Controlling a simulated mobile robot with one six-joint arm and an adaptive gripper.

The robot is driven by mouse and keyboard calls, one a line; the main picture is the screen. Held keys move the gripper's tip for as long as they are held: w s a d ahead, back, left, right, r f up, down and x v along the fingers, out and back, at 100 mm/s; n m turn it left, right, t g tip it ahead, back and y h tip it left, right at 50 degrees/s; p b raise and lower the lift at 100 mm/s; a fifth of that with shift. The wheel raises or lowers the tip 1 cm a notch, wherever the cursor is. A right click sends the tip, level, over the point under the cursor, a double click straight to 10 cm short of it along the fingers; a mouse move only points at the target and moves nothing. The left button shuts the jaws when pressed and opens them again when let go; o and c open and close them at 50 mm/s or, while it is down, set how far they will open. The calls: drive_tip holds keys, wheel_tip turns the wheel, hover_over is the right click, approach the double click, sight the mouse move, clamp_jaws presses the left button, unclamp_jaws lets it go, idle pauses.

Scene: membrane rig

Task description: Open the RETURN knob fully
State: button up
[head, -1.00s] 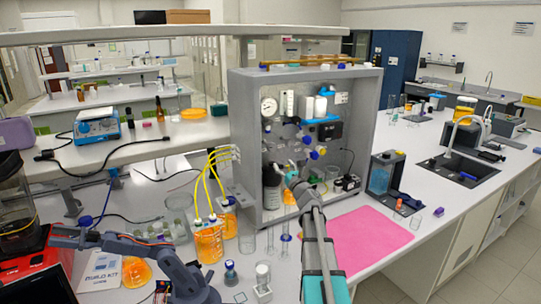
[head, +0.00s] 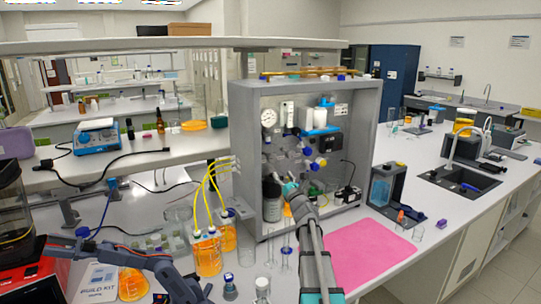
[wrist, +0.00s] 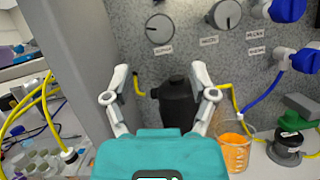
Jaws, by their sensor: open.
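My gripper (wrist: 159,85) is open and empty, its two fingers spread in front of the rig panel (wrist: 110,30). In the head view my gripper (head: 284,184) is inside the cabinet opening, low on the left. Two round grey knobs with dark pointer marks, a left one (wrist: 159,29) and a right one (wrist: 224,14), are on the panel above the fingertips, apart from them. A blue-handled valve (wrist: 287,9) and a second one (wrist: 305,60) are at the right. The small labels are too blurred to tell which is RETURN.
A dark bottle (wrist: 178,103) stands between and beyond my fingers. A beaker of orange liquid (wrist: 236,152) and yellow and blue tubing are to its right. The grey cabinet side wall (wrist: 72,50) is close on the left. A pink mat (head: 368,250) lies on the bench.

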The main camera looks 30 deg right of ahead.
sight(273, 159)
drive_tip(key=p+x, duration=0.4)
drive_tip(key=x, duration=0.8)
drive_tip(key=shift+w, duration=0.2)
drive_tip(key=shift+c, duration=0.2)
drive_tip(key=c, duration=0.9)
